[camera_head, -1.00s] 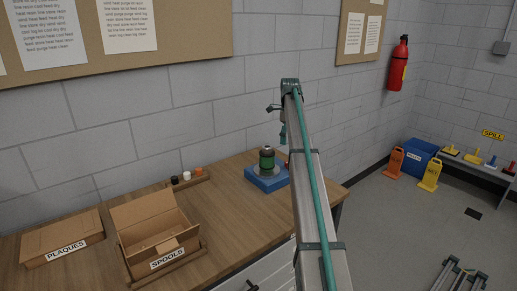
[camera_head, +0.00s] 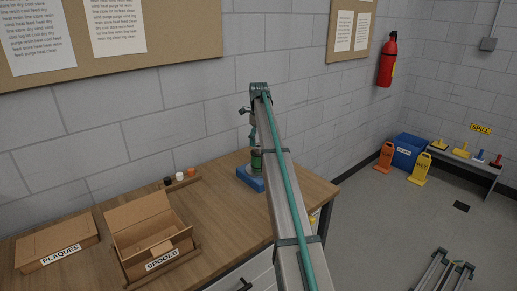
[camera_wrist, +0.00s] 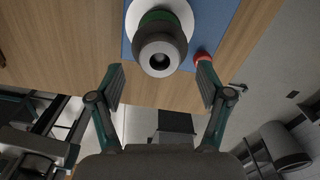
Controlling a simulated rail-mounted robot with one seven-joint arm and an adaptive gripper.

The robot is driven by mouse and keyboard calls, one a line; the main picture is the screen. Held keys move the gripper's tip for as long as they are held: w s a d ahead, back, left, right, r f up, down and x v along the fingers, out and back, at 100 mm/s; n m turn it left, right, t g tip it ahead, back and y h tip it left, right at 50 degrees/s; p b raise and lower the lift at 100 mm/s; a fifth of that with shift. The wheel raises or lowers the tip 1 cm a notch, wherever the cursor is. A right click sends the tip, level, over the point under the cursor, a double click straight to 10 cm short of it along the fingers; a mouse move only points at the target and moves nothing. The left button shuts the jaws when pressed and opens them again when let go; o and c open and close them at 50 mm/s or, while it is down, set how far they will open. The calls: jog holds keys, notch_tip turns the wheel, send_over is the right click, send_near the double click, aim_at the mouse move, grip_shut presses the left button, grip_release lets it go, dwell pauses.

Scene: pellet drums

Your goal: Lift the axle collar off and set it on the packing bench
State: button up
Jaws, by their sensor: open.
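The axle collar (camera_wrist: 160,52) looks like a grey cylinder with a dark central hole, seen nearly end-on in the wrist view. It sits above a green spool (camera_wrist: 160,16) with a pale flange, on a blue base (camera_wrist: 225,12). In the head view the spool (camera_head: 256,160) and blue base (camera_head: 249,180) stand on the packing bench (camera_head: 215,215), partly hidden by my arm. My gripper (camera_wrist: 161,80) is open and empty, its fingers apart on either side below the collar in the wrist picture. Contact with the collar is not visible.
A red knob (camera_wrist: 202,56) sits at the base's edge. An open SPOOLS box (camera_head: 138,218), a shut PLAQUES box (camera_head: 57,238) and a small rack (camera_head: 182,182) of coloured pieces stand on the bench. Bare wood lies between the SPOOLS box and the blue base.

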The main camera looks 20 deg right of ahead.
aim_at(258, 145)
jog(key=shift+f+p, duration=0.55)
jog(key=shift+f, duration=1.3)
jog(key=c, duration=1.3)
jog(key=shift+o, duration=0.2)
jog(key=shift+r, duration=0.15)
